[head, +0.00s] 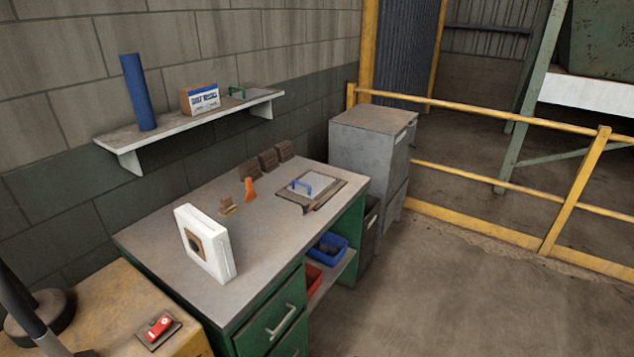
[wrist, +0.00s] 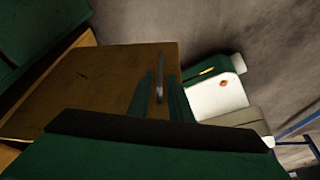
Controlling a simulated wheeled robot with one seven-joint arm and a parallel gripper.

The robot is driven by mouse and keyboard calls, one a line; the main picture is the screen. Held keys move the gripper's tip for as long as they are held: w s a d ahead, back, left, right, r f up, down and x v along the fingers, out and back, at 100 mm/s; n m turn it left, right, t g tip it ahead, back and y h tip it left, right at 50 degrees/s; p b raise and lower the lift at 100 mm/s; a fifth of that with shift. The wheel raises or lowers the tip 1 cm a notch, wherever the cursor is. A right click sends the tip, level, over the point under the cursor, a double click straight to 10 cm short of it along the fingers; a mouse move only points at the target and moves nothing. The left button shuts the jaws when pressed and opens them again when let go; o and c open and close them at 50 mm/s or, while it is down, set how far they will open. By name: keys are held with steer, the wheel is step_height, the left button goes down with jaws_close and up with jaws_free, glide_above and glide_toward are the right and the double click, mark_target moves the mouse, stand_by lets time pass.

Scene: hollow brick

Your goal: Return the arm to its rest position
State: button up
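My gripper (wrist: 160,75) shows in the wrist view as two dark green fingers standing apart, beyond a black bar and a green body. A thin grey upright bar shows in the gap between the fingers, with a narrow space on each side. It looks like a handle on the brown panel (wrist: 90,85) behind, but I cannot tell how far it is from the fingers. I see nothing clamped. I cannot make out my gripper in the head view.
A green desk (head: 171,222) bears a white block (head: 190,217), an orange piece (head: 250,189) and a blue-handled plate (head: 320,186). A wall shelf (head: 165,133) hangs above. A yellow bench (head: 105,290) with a red item (head: 159,327) stands front left. Open floor (head: 430,290) lies right, before yellow rails (head: 570,190).

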steer(key=s+d+f+m+t+h, duration=0.35)
steer(key=s+d+f+m, duration=0.2)
steer(key=s+m, duration=0.2)
steer(key=s+r+m+t+h, duration=0.1)
steer(key=s+r+m+t, duration=0.2)
steer(key=s+m+t, duration=0.25)
steer(key=s+a+r+m+t, duration=0.3)
steer(key=s+a+r+m, duration=0.1)
steer(key=r, duration=0.7)
steer(key=s+a+r+m+t+y, duration=0.1)
steer(key=s+a+r+m+t, duration=0.2)
steer(key=r, duration=0.9)
steer(key=s+a+r+m+t, duration=0.3)
steer(key=s+a+r+m, duration=0.1)
steer(key=r, duration=0.8)
steer(key=s+m, duration=0.1)
steer(key=m, duration=0.1)
steer(key=shift+s+a+m, duration=0.25)
steer(key=shift+a+m, duration=0.05)
steer(key=shift+a, duration=0.1)
steer(key=shift+w+r, duration=0.1)
steer(key=shift+w, duration=0.05)
